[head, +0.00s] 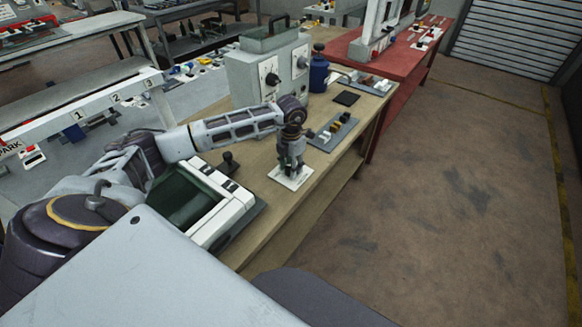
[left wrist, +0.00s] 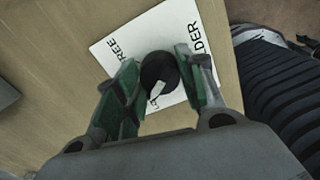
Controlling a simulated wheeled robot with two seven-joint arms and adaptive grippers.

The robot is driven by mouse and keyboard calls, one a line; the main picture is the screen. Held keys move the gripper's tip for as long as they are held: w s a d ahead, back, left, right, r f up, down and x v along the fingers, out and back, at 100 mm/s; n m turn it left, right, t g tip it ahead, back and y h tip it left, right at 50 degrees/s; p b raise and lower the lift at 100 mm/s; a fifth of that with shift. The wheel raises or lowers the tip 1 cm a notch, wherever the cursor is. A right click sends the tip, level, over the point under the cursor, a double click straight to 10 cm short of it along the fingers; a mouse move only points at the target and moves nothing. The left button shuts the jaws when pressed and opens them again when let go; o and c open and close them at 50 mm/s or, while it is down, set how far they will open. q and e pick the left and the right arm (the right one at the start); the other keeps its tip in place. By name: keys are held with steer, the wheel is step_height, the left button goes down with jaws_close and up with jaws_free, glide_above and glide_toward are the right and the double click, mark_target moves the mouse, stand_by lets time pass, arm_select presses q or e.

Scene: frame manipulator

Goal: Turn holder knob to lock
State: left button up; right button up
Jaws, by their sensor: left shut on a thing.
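The holder knob (left wrist: 160,70) is a round black knob with a white pointer mark. It sits on a white label plate (left wrist: 112,48), which also shows on the wooden bench in the head view (head: 304,174). The plate reads "FREE" on one side, with "DER" of a longer word and a partly covered word starting with L. The pointer slants toward the partly covered word. My left gripper (left wrist: 158,75) comes down over the plate with its green-padded fingers shut on either side of the knob. In the head view the gripper (head: 291,168) hides the knob. My right gripper is not in view.
A grey panel with coloured knobs (head: 334,132) lies just beyond the gripper. A green-screened device (head: 203,205) and a black joystick (head: 229,163) stand to the left. A grey box with dials (head: 250,82) and a blue bottle (head: 319,75) stand behind. Floor at right is clear.

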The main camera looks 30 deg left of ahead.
arm_select(q)
steer(key=shift+n, duration=1)
steer(key=o, duration=1)
steer(key=shift+r, duration=6.05)
